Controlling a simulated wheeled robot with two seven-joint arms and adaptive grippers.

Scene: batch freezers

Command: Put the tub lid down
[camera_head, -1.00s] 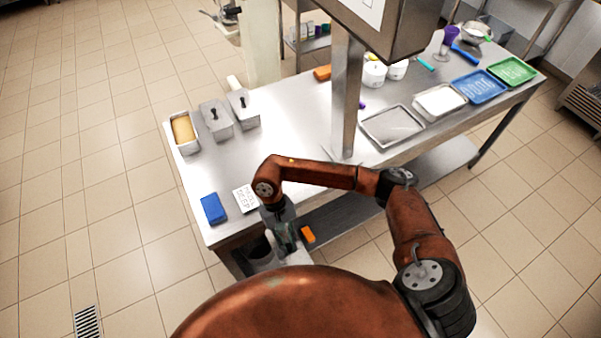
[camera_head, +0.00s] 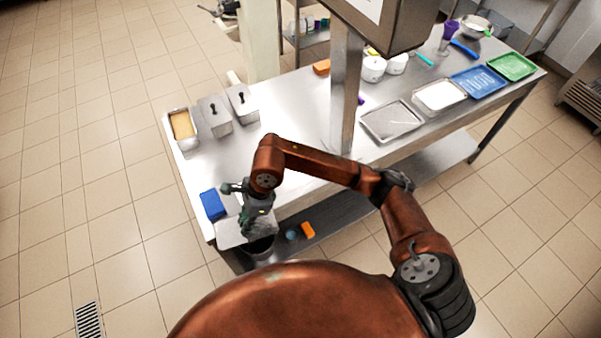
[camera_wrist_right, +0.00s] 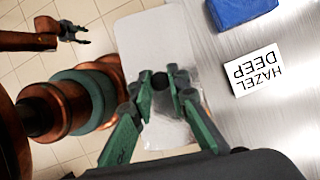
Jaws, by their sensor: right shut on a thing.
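The tub lid is a flat grey metal plate (camera_head: 231,233) with a dark knob. My right gripper (camera_head: 247,222) is shut on the knob and holds the lid by the near left table corner. In the right wrist view, the lid (camera_wrist_right: 150,40) lies beyond the fingers (camera_wrist_right: 166,82), partly over the floor and partly over the table edge. I cannot tell whether it touches the table. An open tub with yellow contents (camera_head: 182,125) stands at the far left. My left gripper (camera_wrist_right: 77,33) shows small in the wrist view, apparently open and empty.
A blue block (camera_head: 212,205) lies beside the lid, and a lettered card (camera_wrist_right: 257,70) lies to the lid's right. Two lidded tubs (camera_head: 215,117) stand beside the open one. A post (camera_head: 345,100) rises from the table (camera_head: 275,125); bare metal lies left of it.

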